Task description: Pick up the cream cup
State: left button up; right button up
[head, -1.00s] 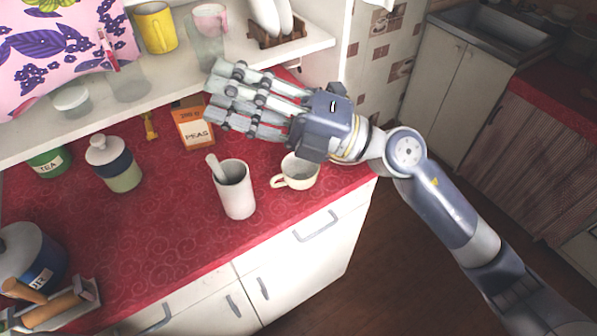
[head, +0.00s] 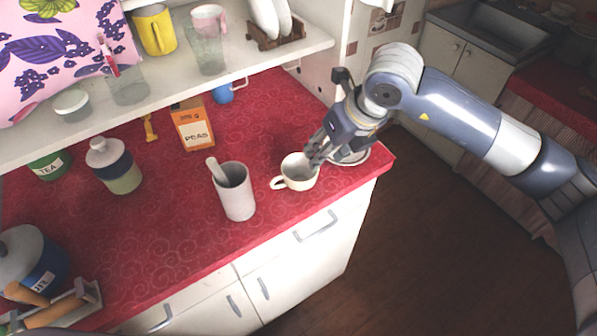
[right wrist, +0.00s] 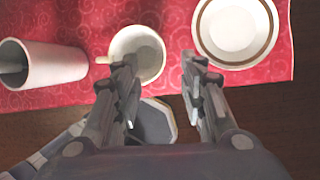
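The cream cup (head: 297,172) stands upright on the red counter near its front edge, its handle pointing left. It also shows in the right wrist view (right wrist: 150,50). My right gripper (head: 314,154) is at the cup's right rim. In the right wrist view my right gripper (right wrist: 160,66) is open and empty: one finger overlaps the cup's mouth, the other lies over the gap between cup and plate. I cannot tell whether a finger touches the cup. My left gripper is not in view.
A white plate with a brown ring (right wrist: 234,27) lies right of the cup. A tall white cup (head: 236,193) with a utensil stands to the left. An orange peas box (head: 193,128) and a blue mug (head: 223,94) are behind. A shelf (head: 300,46) overhangs the back.

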aim_at(310, 169)
jog(key=p+x, duration=0.1)
jog(key=x, duration=0.2)
jog(key=shift+a, duration=0.1)
jog(key=p+x, duration=0.2)
jog(key=x, duration=0.1)
jog(key=shift+f, duration=0.15)
jog(key=shift+w+a+f, duration=0.15)
jog(key=shift+w+f, duration=0.05)
jog(key=shift+f, duration=0.15)
jog(key=shift+r, duration=0.1)
grip_shut()
